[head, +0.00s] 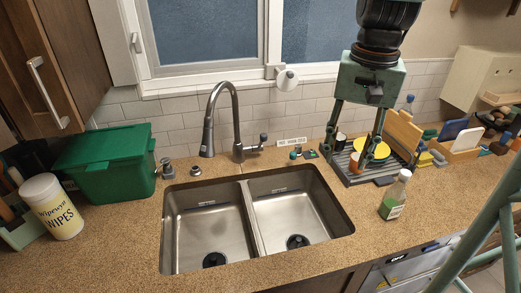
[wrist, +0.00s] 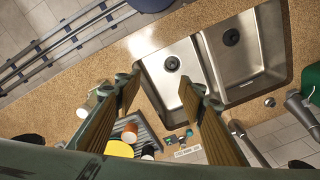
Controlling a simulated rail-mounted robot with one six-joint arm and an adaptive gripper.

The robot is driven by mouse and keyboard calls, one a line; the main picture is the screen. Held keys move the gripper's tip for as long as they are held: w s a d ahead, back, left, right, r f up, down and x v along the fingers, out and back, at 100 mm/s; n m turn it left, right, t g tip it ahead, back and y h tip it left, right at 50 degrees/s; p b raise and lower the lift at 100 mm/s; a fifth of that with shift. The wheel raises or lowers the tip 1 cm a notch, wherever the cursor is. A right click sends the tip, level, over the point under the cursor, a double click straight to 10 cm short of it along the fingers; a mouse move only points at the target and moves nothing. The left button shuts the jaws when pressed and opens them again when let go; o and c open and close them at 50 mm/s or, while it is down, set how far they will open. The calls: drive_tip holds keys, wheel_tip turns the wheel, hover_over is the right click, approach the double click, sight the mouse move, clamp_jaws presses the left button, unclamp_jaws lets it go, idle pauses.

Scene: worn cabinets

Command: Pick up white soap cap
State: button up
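The white soap cap (head: 405,174) sits on top of an upright clear bottle (head: 393,199) of green soap. The bottle stands on the counter to the right of the sink in the head view. My gripper (head: 353,152) is open and empty, pointing down over the dish rack, to the left of the bottle and apart from it. In the wrist view my gripper's fingers (wrist: 165,92) are spread wide with nothing between them. A pale bottle (wrist: 86,106) shows partly behind the left finger there; its cap is hard to make out.
The double sink (head: 247,184) with its grey faucet (head: 233,112) is left of my gripper. A dish rack (head: 354,179) with a yellow plate (head: 376,149) and cups is beneath my gripper. The counter in front of the bottle (head: 345,258) is clear.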

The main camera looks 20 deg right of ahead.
drive_tip(key=w+d+m+p, duration=0.15)
drive_tip(key=d+m, duration=0.25)
drive_tip(key=d, duration=0.9)
drive_tip(key=m, duration=0.4)
hover_over(407, 172)
drive_tip(key=shift+g+p, duration=0.3)
drive_tip(key=shift+p, duration=0.1)
drive_tip(key=shift+f, duration=0.15)
drive_tip(key=shift+f, duration=4.25)
drive_tip(key=shift+f, duration=2.6)
